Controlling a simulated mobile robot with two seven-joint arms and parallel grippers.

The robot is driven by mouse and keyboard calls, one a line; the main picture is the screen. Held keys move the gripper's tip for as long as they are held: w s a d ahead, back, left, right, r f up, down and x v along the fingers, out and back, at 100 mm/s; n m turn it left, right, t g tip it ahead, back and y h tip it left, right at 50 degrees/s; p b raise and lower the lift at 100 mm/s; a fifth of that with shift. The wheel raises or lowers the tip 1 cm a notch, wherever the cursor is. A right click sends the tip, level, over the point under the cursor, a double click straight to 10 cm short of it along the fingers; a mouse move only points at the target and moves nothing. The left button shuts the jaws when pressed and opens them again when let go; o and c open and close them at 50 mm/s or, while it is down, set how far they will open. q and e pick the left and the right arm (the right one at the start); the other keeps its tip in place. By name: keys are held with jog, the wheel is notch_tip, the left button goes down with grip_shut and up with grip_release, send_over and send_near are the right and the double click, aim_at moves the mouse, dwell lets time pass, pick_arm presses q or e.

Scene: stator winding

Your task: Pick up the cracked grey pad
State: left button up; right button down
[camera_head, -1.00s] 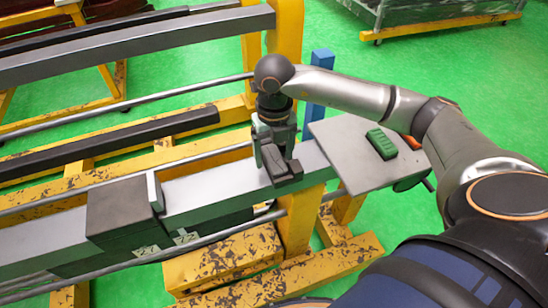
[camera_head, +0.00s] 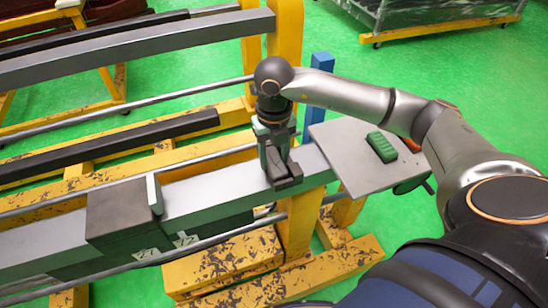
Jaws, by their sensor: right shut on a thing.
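My right gripper (camera_head: 276,160) points down at the right end of the long grey bar (camera_head: 215,193). It is shut on a small dark grey pad (camera_head: 287,180), which is at the bar's top surface. I cannot tell whether the pad touches the bar or is just above it. Cracks on it are too small to make out, and the gripper hides part of it. My left gripper is not in view.
A grey plate (camera_head: 352,174) with a green block (camera_head: 381,147) on it stands right of the gripper. A dark block (camera_head: 117,212) and an upright light plate (camera_head: 154,193) sit on the bar at left. Yellow frames (camera_head: 225,258) hold the bars.

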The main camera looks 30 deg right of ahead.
aim_at(274, 160)
jog(key=shift+r, duration=0.55)
notch_tip(274, 160, up, 2)
jog(key=shift+s+r, duration=0.1)
jog(key=shift+r, duration=0.1)
jog(key=s+r+b, duration=0.1)
jog(key=s+r, duration=0.8)
jog(key=s, duration=0.4)
jog(key=shift+s+a+r, duration=0.2)
jog(key=shift+s+r, duration=0.05)
jog(key=shift+s, duration=0.1)
